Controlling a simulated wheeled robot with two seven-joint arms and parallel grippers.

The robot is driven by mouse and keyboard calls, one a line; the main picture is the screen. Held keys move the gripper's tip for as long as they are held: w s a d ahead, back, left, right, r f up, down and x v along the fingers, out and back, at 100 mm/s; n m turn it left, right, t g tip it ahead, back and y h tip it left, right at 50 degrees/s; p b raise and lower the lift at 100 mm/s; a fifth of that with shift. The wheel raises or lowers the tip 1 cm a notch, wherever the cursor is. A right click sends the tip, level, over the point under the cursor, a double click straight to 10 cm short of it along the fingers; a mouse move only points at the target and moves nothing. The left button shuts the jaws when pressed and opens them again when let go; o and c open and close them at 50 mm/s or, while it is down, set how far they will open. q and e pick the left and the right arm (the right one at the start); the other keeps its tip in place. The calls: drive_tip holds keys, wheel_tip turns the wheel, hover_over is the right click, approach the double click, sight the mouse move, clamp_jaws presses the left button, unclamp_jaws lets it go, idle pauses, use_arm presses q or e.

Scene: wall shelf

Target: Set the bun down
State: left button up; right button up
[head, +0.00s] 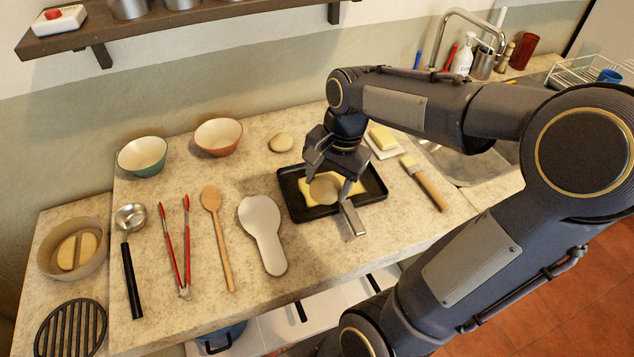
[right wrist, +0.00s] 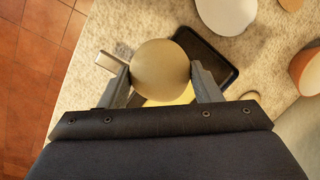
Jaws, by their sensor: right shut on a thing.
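The bun (head: 324,187) is round and tan. My right gripper (head: 335,182) is shut on it, with a finger on either side. It also shows between the fingers in the right wrist view (right wrist: 160,68). The bun is over a black rectangular pan (head: 291,197) with a flat yellow piece (head: 352,187) in it. I cannot tell whether the bun touches the yellow piece. A light bar (head: 353,220) juts past the pan's near edge; the gripper hides where it joins. Another tan bun (head: 281,142) lies on the counter behind the pan. My left gripper is out of view.
Left of the pan are a spoon rest (head: 263,230), wooden spoon (head: 217,235), red tongs (head: 175,245) and ladle (head: 130,255). Two bowls (head: 142,155) (head: 218,136) stand behind. A brush (head: 425,184) and a yellow block on a dish (head: 382,138) are right. A shelf hangs above.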

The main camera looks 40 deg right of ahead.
drive_tip(key=w+d+f, duration=0.1)
drive_tip(key=w+f, duration=0.1)
drive_tip(key=w, duration=0.1)
drive_tip(key=w+d+f+p, duration=0.1)
drive_tip(key=w+f, duration=0.2)
drive_tip(key=w+d+f, duration=0.1)
drive_tip(key=w+f, duration=0.2)
drive_tip(key=w, duration=0.1)
drive_tip(key=shift+d+f, duration=0.1)
drive_tip(key=shift+d, duration=0.3)
wheel_tip(320, 180, down, 4)
drive_tip(key=shift+w+d+r, duration=0.1)
drive_tip(key=shift+w+r, duration=0.05)
drive_tip(key=shift+r, duration=0.1)
drive_tip(key=shift+f, duration=0.2)
drive_tip(key=o, duration=1)
drive_tip(key=shift+r, duration=0.1)
